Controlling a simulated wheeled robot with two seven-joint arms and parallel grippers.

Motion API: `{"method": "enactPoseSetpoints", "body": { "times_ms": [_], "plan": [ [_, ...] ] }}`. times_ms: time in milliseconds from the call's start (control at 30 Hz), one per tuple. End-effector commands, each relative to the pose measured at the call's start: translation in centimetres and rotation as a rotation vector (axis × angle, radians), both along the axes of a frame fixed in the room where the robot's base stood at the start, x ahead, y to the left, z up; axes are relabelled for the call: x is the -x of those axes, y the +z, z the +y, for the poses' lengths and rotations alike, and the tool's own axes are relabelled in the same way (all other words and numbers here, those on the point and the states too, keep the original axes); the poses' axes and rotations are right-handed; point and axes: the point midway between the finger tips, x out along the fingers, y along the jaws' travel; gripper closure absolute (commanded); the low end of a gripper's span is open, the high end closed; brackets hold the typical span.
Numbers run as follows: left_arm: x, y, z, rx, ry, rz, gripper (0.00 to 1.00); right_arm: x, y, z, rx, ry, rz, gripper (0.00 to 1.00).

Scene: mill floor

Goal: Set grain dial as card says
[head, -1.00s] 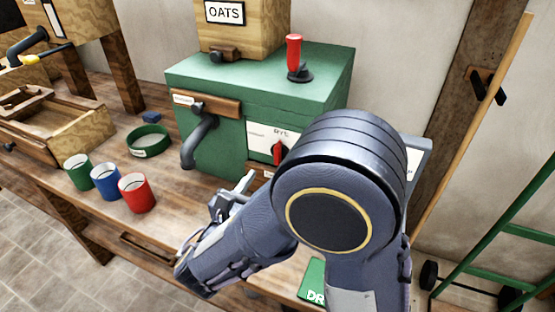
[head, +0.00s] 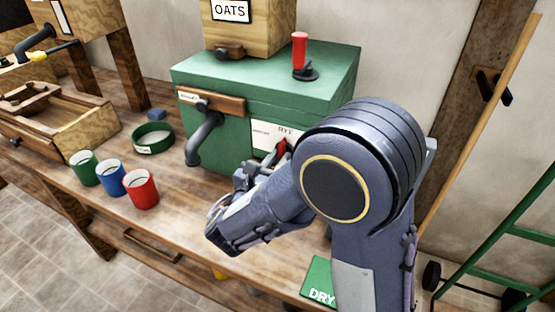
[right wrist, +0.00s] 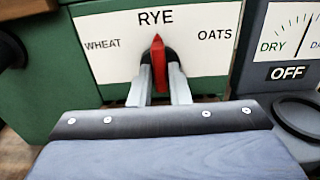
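The grain dial is a red pointer on a black hub, seen in the right wrist view (right wrist: 159,62) and partly in the head view (head: 283,145). It points straight up at RYE on a white plate (right wrist: 110,55), with WHEAT to the left and OATS to the right. My right gripper (right wrist: 160,85) has one finger on each side of the pointer, with narrow gaps; I cannot tell whether they touch it. In the head view my right gripper (head: 262,168) is partly hidden by my own arm. My left gripper is out of view. I see no instruction card I can read.
The dial sits on a green mill box (head: 270,80) with a grey crank (head: 203,138) and red-handled lever (head: 300,52). A DRY/OFF gauge panel (right wrist: 290,45) stands at right. Green, blue and red cups (head: 141,190) and a green ring (head: 152,138) stand on the bench.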

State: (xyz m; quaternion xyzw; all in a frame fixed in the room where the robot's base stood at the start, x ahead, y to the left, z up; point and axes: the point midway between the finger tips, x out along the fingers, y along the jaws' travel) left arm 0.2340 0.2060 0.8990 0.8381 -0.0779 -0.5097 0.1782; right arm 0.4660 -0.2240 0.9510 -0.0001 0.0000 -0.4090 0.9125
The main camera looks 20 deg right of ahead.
Motion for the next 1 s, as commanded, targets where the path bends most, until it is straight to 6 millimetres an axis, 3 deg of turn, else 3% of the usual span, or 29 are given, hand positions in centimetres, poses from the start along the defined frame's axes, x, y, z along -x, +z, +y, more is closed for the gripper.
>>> {"method": "enactPoseSetpoints", "body": {
  "times_ms": [133, 567, 1000],
  "plan": [
    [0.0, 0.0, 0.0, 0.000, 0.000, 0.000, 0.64, 0.0, 0.0, 0.0, 0.000, 0.000, 0.000, 1.00],
    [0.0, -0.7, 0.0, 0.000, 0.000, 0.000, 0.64, 0.0, -0.2, 0.0, -0.047, 0.000, -0.051, 1.00],
    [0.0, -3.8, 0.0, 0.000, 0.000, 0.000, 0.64, 0.1, -0.5, 0.0, -0.285, -0.001, -0.318, 1.00]
  ]
}}
